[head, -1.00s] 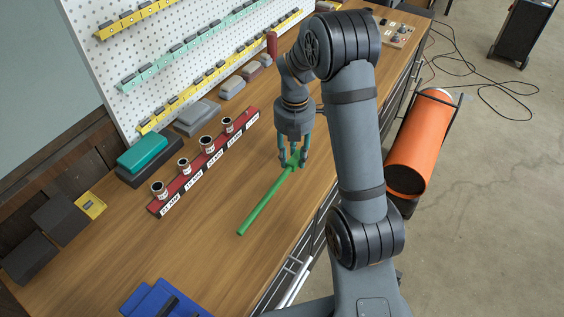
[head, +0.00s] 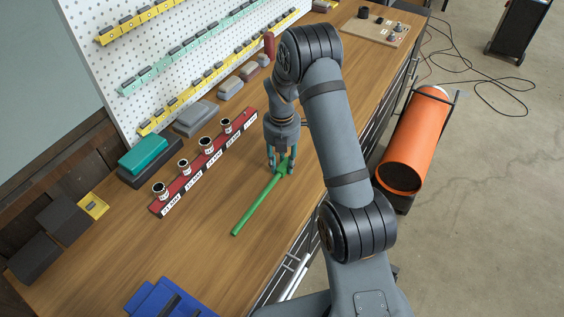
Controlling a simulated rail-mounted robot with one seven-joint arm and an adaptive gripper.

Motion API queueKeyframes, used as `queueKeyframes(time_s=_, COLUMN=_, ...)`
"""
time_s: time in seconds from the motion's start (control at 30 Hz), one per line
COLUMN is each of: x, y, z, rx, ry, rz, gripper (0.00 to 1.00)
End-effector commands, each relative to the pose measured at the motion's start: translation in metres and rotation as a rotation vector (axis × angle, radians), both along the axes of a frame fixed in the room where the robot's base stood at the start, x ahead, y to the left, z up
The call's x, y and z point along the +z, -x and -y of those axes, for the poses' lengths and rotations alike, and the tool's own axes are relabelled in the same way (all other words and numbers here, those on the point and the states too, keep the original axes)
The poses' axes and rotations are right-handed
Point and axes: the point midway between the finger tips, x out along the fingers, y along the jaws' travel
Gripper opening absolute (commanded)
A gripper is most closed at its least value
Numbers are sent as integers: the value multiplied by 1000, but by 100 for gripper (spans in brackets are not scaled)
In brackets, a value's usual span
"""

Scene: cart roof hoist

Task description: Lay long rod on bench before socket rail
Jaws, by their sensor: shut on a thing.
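The long rod (head: 254,208) is green and lies along the bench direction, to the right of the socket rail and roughly parallel to it. My gripper (head: 281,168) points down and is shut on the rod's far, thicker end. The rod's near end sits low over the bench; I cannot tell whether it touches the wood. The socket rail (head: 184,187) is a red bar with labels and several upright metal sockets. Bare wood lies between it and the rod. The bench (head: 150,245) is brown wood.
A teal-topped block (head: 143,153) and grey blocks (head: 195,117) stand behind the rail, before a white pegboard (head: 190,40). A blue object (head: 165,300) lies at the near edge. Dark boxes (head: 62,220) stand at left. An orange cylinder (head: 415,140) is on the floor at right.

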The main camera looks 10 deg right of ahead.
Motion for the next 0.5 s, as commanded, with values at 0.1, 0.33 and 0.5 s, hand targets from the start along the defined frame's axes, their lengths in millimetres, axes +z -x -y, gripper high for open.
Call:
queueKeyframes(time_s=0.1, x=-3, y=0, z=0, rx=0, ry=0, rz=0, gripper=34)
queueKeyframes(time_s=0.33, x=-2, y=0, z=0, rx=0, ry=0, rz=0, gripper=48)
queueKeyframes(time_s=0.5, x=-2, y=0, z=0, rx=0, ry=0, rz=0, gripper=51)
